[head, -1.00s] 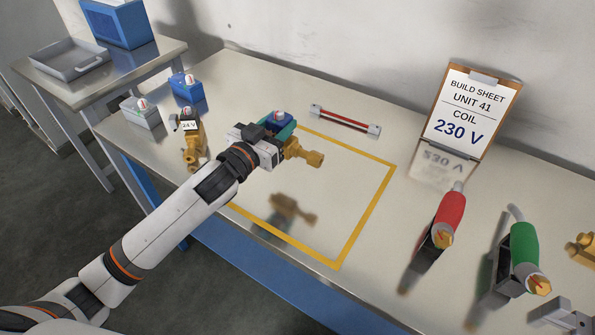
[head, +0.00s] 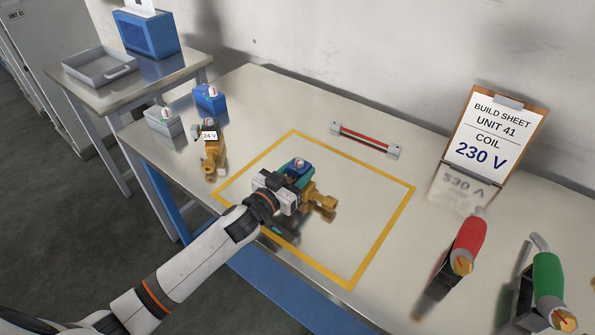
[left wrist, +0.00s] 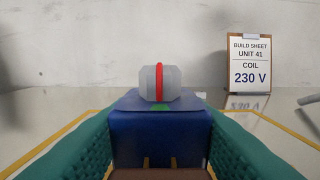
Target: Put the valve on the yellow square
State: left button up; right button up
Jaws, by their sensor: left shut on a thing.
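The brass valve (head: 318,198) with a blue coil on top is inside the yellow square (head: 399,213), in its left half in the head view. My left gripper (head: 294,176) is shut on it, its teal fingers on both sides of the blue coil. In the left wrist view the blue coil (left wrist: 160,130) fills the space between the fingers, with a grey cap with a red band on top. The valve looks upright and very low over the square; I cannot tell if it touches the table. My right gripper is not in view.
A second brass valve with a black coil marked 24 V (head: 210,150) stands left of the square. A red bar (head: 365,140) lies behind the square. Red (head: 467,243) and green (head: 548,280) tools and a 230 V build sheet (head: 490,140) are right.

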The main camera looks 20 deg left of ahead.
pick_arm(q)
jog(key=o, duration=0.9)
jog(key=shift+f, duration=0.2)
jog(key=o, duration=0.5)
jog(key=shift+c, duration=0.2)
jog(key=shift+s+r, duration=0.1)
jog(key=shift+r, duration=0.1)
jog(key=b+v, duration=0.1)
jog(key=v, duration=1)
jog(key=shift+s+a, duration=0.15)
jog(key=shift+s, duration=0.25)
jog(key=shift+r, duration=0.1)
